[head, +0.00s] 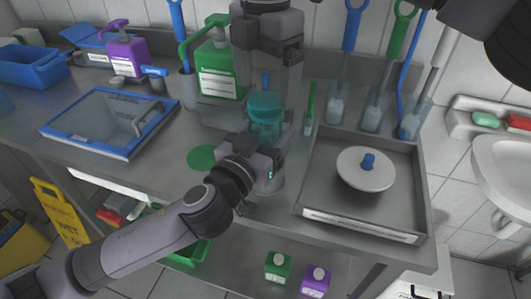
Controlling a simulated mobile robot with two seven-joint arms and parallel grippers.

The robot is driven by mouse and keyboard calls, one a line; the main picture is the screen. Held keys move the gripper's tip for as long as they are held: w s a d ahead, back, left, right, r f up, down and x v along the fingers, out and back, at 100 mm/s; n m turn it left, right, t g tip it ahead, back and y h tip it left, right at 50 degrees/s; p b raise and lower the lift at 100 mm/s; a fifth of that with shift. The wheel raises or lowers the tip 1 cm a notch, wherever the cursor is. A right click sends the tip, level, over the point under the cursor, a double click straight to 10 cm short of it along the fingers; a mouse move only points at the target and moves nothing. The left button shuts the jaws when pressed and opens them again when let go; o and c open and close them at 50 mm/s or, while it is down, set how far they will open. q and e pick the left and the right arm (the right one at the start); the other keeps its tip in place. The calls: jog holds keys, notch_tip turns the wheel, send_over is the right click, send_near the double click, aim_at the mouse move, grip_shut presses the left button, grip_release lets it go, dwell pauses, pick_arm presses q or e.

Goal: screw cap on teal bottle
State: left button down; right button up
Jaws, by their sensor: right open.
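The teal bottle (265,121) stands upright near the middle of the counter, partly hidden by my grippers. Its teal top shows between the fingers of my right gripper (268,98), which points down from above and is open. I cannot tell whether the top is a separate cap or whether it is seated. My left gripper (272,161) reaches in from the lower left at the bottle's lower part. Its fingers are too hidden to tell whether they grip it.
A green disc (203,157) lies flat to the left. A metal tray (318,197) holding a white lid with a blue knob (367,168) is to the right. A green pump bottle (216,74) and upright brushes stand behind. The counter's front edge is close.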

notch_tip(320, 180, up, 2)
jog(key=shift+r, duration=0.2)
jog(key=shift+c, duration=0.3)
jog(key=n, duration=0.5)
jog(key=shift+r, duration=0.4)
jog(key=n, duration=0.4)
jog(key=shift+r+n, duration=0.35)
jog(key=shift+n, duration=0.05)
jog(key=n, duration=0.3)
jog(key=r+n, duration=0.1)
jog(key=n, duration=0.7)
jog(key=r+n, duration=0.1)
jog(key=n, duration=0.1)
jog(key=shift+f, duration=0.1)
